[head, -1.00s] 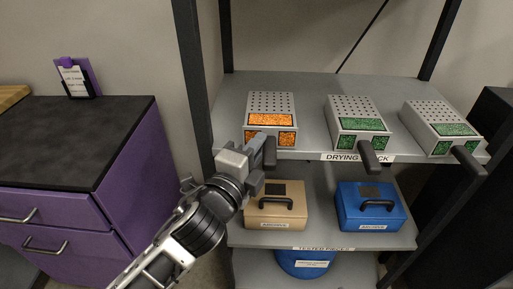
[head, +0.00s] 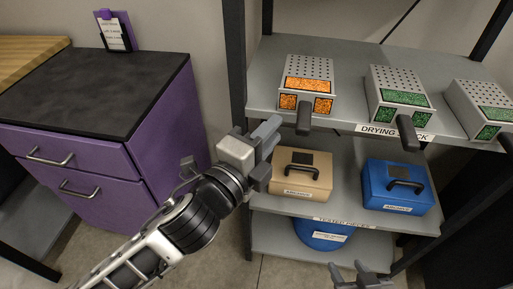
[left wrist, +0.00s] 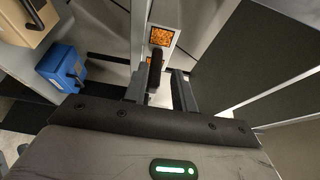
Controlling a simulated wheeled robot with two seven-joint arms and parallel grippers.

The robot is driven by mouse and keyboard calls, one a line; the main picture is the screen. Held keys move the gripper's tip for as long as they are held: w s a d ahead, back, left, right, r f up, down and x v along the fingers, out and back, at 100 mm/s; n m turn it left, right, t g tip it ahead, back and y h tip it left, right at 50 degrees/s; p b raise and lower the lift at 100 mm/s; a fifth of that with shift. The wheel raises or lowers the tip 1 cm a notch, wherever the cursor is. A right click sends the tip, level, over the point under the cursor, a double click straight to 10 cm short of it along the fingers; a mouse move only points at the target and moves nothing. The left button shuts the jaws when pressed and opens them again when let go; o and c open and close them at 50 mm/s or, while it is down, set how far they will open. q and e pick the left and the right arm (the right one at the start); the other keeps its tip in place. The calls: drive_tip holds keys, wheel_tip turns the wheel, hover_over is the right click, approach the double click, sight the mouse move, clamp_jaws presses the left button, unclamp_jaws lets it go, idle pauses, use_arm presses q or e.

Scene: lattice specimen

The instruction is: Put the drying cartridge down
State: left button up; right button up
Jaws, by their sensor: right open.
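The drying cartridge with orange windows (head: 309,74) rests on the upper shelf (head: 345,55), at the left end of the row. Its dark handle (head: 303,118) sticks out past the front edge and is free. My left gripper (head: 268,152) is open and empty, apart from the handle, in front of and below it to the left. In the left wrist view the handle (left wrist: 155,72) shows beyond and between the spread fingers (left wrist: 162,88), with an orange window (left wrist: 161,37) behind. My right gripper (head: 361,276) is open and empty at the bottom of the head view.
Two green-windowed cartridges (head: 398,88) (head: 483,108) stand to the right on the same shelf. A tan case (head: 301,177) and a blue case (head: 397,187) sit on the shelf below. A purple cabinet (head: 160,120) stands left of the rack's black post (head: 236,60).

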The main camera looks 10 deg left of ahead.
use_arm(q)
drive_tip(key=s+a+f+n+g+y, duration=0.1)
drive_tip(key=s+a+f+n+g, duration=0.1)
drive_tip(key=f+n, duration=0.4)
drive_tip(key=s+a+f+n+g+y, duration=0.1)
drive_tip(key=s+a+f+n, duration=0.3)
drive_tip(key=f, duration=0.6)
drive_tip(key=s+a+f+n+g+y, duration=0.1)
drive_tip(key=s+a+f+n+g, duration=0.2)
drive_tip(key=s+f+n, duration=0.3)
wheel_tip(320, 180, down, 3)
drive_tip(key=n, duration=0.4)
drive_tip(key=shift+y, duration=0.4)
drive_tip(key=shift+r, duration=0.1)
